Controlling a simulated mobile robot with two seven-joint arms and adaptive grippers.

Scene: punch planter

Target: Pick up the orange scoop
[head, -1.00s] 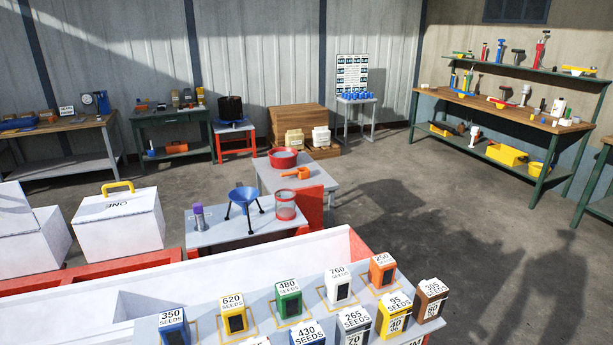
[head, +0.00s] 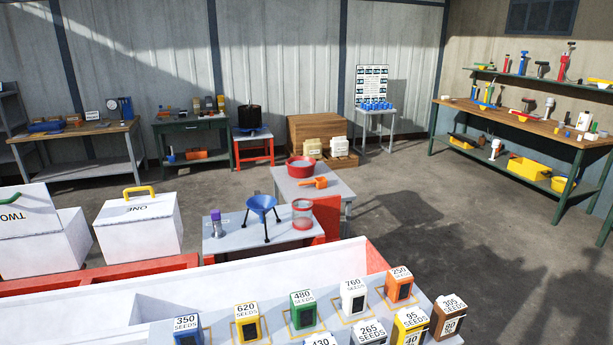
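The orange scoop (head: 319,183) lies on the small grey table (head: 341,190) in the middle of the head view. Its handle points left. It sits in front of the red bowl (head: 300,169), which stands on the same table. Neither of my grippers shows in the head view.
A nearer grey table (head: 236,244) holds a blue funnel stand (head: 261,205), a clear red-rimmed cylinder (head: 302,214) and a purple-capped bottle (head: 216,224). A white trough (head: 200,285) and several seed boxes (head: 303,311) fill the front. Open floor (head: 410,220) lies to the right.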

